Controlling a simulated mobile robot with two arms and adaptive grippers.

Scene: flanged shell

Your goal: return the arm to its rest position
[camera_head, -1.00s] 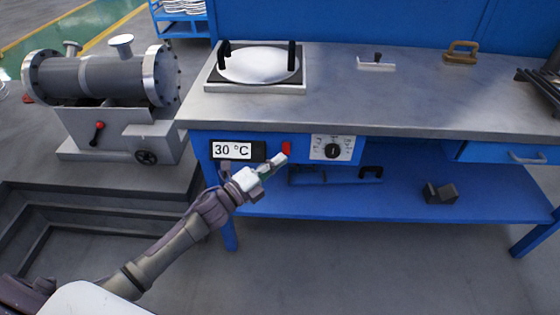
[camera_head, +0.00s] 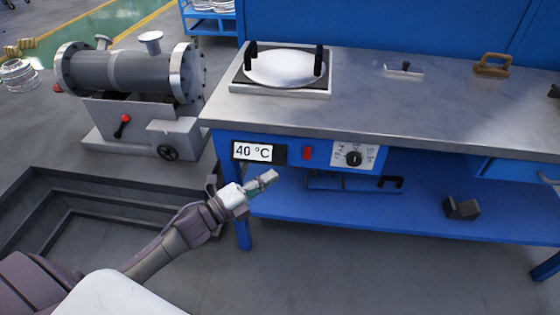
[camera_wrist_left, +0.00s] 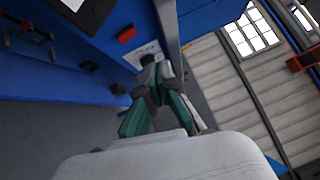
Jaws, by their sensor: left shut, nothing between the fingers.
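My left gripper (camera_head: 268,177) is shut and empty. In the head view it is in front of the blue workbench, below the temperature display (camera_head: 252,152), which reads 40 °C. A red switch (camera_head: 307,153) and a dial panel (camera_head: 354,156) sit to the right of the display, clear of the fingers. In the left wrist view the closed fingers (camera_wrist_left: 157,75) point toward the bench front, where the red switch (camera_wrist_left: 127,34) also shows. My right gripper is in neither view.
A round white plate (camera_head: 285,67) with black handles lies on the bench top (camera_head: 400,110). A grey flanged shell (camera_head: 125,72) stands on a base at the left. The lower shelf (camera_head: 340,204) holds a dark block (camera_head: 461,208). Stepped dark edges (camera_head: 70,205) lie at the lower left.

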